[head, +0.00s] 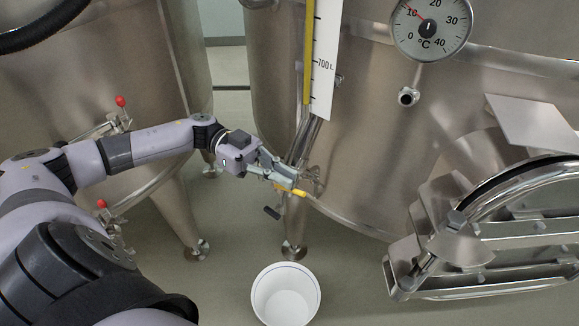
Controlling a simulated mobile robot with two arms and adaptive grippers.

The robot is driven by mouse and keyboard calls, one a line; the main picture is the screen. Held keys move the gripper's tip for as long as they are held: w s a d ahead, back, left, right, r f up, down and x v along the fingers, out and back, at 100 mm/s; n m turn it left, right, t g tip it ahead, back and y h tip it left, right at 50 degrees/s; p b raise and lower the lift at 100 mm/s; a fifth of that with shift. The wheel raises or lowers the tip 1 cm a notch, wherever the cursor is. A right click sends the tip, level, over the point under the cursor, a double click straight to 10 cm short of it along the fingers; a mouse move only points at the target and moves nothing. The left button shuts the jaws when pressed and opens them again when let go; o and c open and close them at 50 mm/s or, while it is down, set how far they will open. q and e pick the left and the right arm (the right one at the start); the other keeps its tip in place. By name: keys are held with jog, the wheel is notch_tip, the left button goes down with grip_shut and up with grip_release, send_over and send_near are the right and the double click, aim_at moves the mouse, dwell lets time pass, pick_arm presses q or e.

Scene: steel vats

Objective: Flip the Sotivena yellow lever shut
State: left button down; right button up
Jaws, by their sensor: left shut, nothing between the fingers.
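The yellow lever (299,193) shows as a short yellow bar low on the front of the middle steel vat (265,90), below the level gauge. My left gripper (291,183) is shut and empty, with its fingertips right at the lever. I cannot tell whether they touch it. The gripper hides part of the lever and most of the valve behind it. No Sotivena marking is readable. My right gripper is not in view.
A white bucket (286,296) stands on the floor below the valve. A black handle (272,212) sticks out beneath the gripper. Red-knobbed valves (120,101) are on the left vat. A hatch with a metal frame (480,240) juts out at the right. A dial thermometer (430,27) is above.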

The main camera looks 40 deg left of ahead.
pick_arm(q)
jog(key=r+p, duration=0.2)
jog(key=a+r+p, duration=0.1)
jog(key=r+p, duration=0.1)
jog(key=shift+w+r, duration=0.15)
jog(key=shift+r, duration=0.2)
jog(key=a+f+b, duration=0.1)
jog(key=a+b, duration=0.2)
jog(key=a, duration=0.7)
jog(key=shift+s+b, duration=0.25)
jog(key=shift+b, duration=0.05)
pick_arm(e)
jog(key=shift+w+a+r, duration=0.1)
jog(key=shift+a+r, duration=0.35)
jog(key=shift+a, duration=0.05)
pick_arm(q)
jog(key=shift+f, duration=0.15)
